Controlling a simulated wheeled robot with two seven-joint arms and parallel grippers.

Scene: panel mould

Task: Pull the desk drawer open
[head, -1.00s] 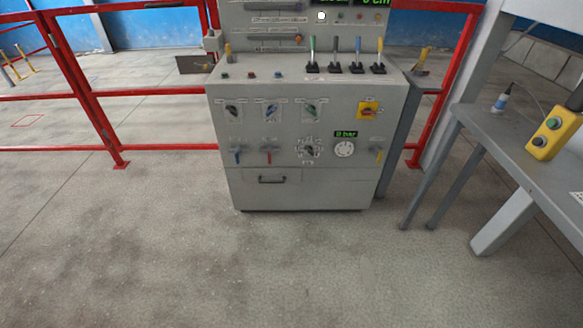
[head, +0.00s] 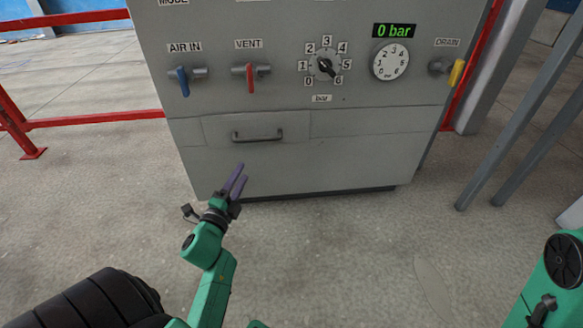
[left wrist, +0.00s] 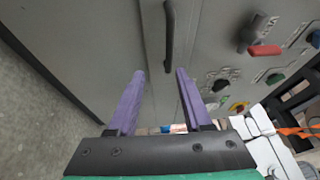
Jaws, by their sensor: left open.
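The desk drawer (head: 290,128) is a flat grey front low on the grey control desk, and it looks shut. Its dark bar handle (head: 257,135) runs level across it. My left gripper (head: 238,178) has purple fingers and is just below and in front of the handle in the head view. In the left wrist view the handle (left wrist: 169,36) stands upright in the picture, ahead of the two fingers (left wrist: 158,78). The fingers are open with nothing between them, apart from the handle. My right gripper does not show; only a green part of my right arm is at the lower right.
Above the drawer are a blue air valve (head: 183,80), a red vent valve (head: 250,78), a dial knob (head: 324,67), a gauge (head: 391,61) and a yellow drain valve (head: 455,73). Grey table legs (head: 525,110) stand at the right. The floor before the desk is clear.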

